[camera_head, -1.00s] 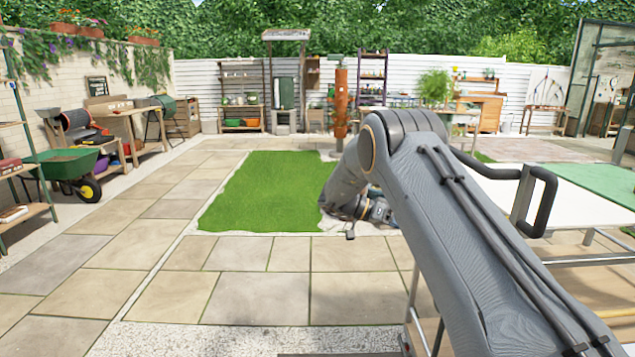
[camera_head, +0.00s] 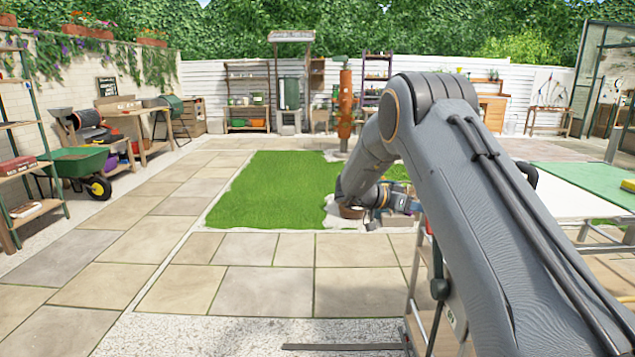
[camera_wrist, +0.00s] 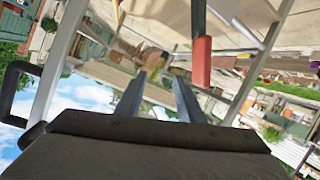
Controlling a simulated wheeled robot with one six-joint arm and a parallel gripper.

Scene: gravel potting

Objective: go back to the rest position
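My gripper (camera_wrist: 159,86) shows in the wrist view as two grey fingers standing apart, with a clear gap and nothing held between them. In the head view my arm rises from the lower right, bends at a high elbow and runs down to my wrist near the lawn's right edge. My gripper's fingertips cannot be made out there.
A white-topped table (camera_head: 560,187) with a green mat (camera_head: 596,181) stands at the right, partly behind my arm. A red-ended post (camera_wrist: 201,62) is close to the fingers in the wrist view. The lawn (camera_head: 270,190) and paving (camera_head: 262,293) at left are clear. A green wheelbarrow (camera_head: 78,164) stands far left.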

